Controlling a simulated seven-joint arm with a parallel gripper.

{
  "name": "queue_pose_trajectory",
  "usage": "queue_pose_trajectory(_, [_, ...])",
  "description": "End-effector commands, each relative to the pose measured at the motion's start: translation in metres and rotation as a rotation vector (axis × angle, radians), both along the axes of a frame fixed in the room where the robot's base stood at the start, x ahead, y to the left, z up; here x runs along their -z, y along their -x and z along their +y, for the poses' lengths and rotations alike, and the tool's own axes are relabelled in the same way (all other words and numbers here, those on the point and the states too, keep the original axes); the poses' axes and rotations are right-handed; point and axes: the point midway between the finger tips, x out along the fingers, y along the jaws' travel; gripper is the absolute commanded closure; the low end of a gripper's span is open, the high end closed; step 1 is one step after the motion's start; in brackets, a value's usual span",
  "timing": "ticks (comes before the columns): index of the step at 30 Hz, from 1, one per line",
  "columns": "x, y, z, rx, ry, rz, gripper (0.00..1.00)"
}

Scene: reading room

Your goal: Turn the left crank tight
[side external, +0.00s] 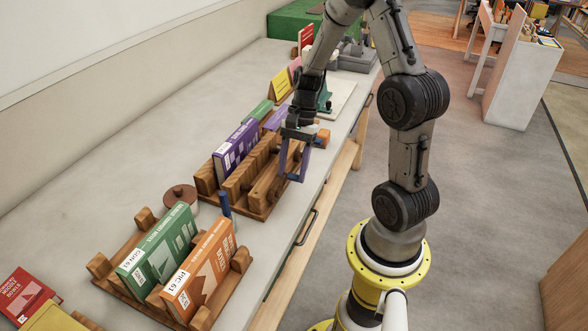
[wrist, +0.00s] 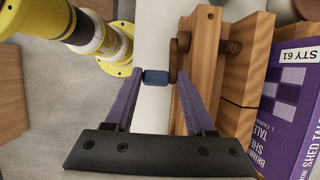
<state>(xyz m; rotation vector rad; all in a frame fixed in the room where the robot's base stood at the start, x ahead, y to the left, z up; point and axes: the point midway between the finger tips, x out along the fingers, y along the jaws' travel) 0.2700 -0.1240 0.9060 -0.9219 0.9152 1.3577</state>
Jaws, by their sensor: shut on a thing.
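My gripper (side external: 293,176) is at the front face of a wooden press (side external: 262,207) on the bench in the side view. In the wrist view, the blue crank handle (wrist: 157,77) lies between the purple fingers of my gripper (wrist: 153,66), which are shut on it. The brown crank arm (wrist: 174,50) joins the handle to the press's wooden front board (wrist: 207,62). A purple book (side external: 234,148) stands in the press, and its cover also shows in the wrist view (wrist: 297,95).
A wooden rack (side external: 130,280) with a green book (side external: 160,245) and an orange book (side external: 200,272) stands nearer.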

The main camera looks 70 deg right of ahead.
Motion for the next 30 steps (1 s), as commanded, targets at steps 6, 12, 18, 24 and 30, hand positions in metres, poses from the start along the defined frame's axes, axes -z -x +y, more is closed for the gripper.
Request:
queue_pose_trajectory(6, [0.001,0.008,0.002,-0.005,-0.011,0.020,1.00])
queue_pose_trajectory(12, [0.000,0.008,0.003,-0.005,0.004,0.020,1.00])
queue_pose_trajectory(18, [-0.005,0.008,0.008,-0.007,0.079,0.019,1.00])
queue_pose_trajectory(24, [-0.011,0.008,0.016,-0.010,0.208,0.017,1.00])
queue_pose_trajectory(30, [-0.017,0.008,0.025,-0.013,0.353,0.017,1.00])
